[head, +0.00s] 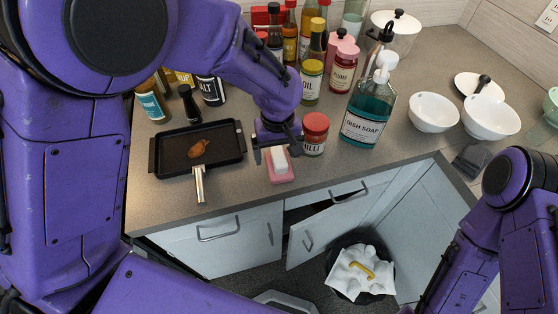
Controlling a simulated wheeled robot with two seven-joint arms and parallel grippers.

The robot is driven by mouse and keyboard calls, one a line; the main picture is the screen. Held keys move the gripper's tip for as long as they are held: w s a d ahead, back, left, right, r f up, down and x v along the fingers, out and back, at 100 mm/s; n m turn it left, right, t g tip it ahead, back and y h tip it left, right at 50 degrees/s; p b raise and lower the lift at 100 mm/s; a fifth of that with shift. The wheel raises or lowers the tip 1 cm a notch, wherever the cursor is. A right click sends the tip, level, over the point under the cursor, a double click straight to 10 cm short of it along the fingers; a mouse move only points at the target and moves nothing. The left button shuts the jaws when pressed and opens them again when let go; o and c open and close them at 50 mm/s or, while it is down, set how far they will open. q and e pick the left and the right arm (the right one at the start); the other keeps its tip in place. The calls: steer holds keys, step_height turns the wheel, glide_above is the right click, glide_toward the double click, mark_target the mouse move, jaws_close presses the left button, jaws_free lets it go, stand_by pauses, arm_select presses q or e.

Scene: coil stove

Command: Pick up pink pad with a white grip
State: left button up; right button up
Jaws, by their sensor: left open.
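The pink pad (283,177) lies flat on the grey counter near its front edge, with a white grip (279,158) standing up on top. My left gripper (277,154) is directly over the pad, pointing down, with its open fingers on either side of the white grip. Whether the fingers touch the grip cannot be told. The gripper body hides the back part of the pad. My right arm comes in at the lower right, and its gripper is not in view.
A black pan (222,150) with a brown item stands left of the pad. A red-capped chilli jar (315,134) stands close on the right, with a dish soap bottle (368,112) beyond. A cabinet door below is ajar, near a bin (385,282) with a white liner.

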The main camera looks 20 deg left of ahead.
mark_target(270, 173)
arm_select(q)
step_height(270, 173, down, 2)
steer(key=shift+f, duration=0.15)
steer(key=shift+w+f, duration=0.1)
steer(key=shift+f, duration=0.1)
steer(key=c, duration=1.1)
steer(key=shift+r, duration=0.1)
steer(key=shift+c, duration=0.2)
steer(key=shift+r, duration=0.5)
steer(key=s+r, duration=0.1)
steer(key=r, duration=0.1)
steer(key=s+r, duration=0.2)
steer(key=r, duration=0.1)
steer(key=s+r, duration=0.1)
steer(key=r, duration=0.1)
steer(key=shift+s+a+r+b, duration=0.15)
steer(key=shift+a+b, duration=0.15)
steer(key=shift+a, duration=0.05)
steer(key=s+a+r+p, duration=0.1)
steer(key=s+r+p, duration=0.3)
steer(key=s+p, duration=0.5)
steer(key=shift+s+a+r+p, duration=0.3)
steer(key=shift+s+a+p, duration=0.05)
steer(key=shift+a+p, duration=0.1)
